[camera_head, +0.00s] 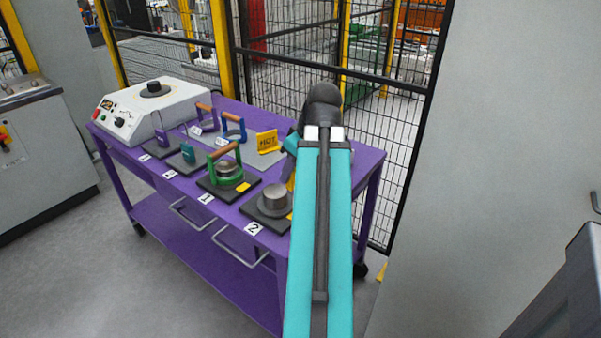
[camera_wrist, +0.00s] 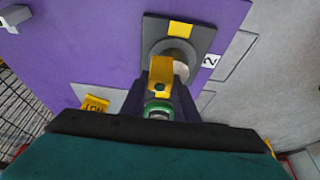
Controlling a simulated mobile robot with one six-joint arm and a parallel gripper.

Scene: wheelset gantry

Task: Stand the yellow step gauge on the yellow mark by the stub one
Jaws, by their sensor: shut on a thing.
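The yellow mark (camera_head: 243,187) lies on that plate, right of the stub. In the wrist view a green ring (camera_wrist: 158,107) shows between my fingers, and the mark by stub one is hidden.
Plate 2 (camera_head: 255,207) bears a bare grey stub (camera_head: 275,197) and its own yellow mark (camera_wrist: 181,29). The purple table (camera_head: 370,160) also holds a yellow HOT sign (camera_head: 267,141), purple and blue handled items, and a white machine (camera_head: 165,105). A mesh fence stands behind.

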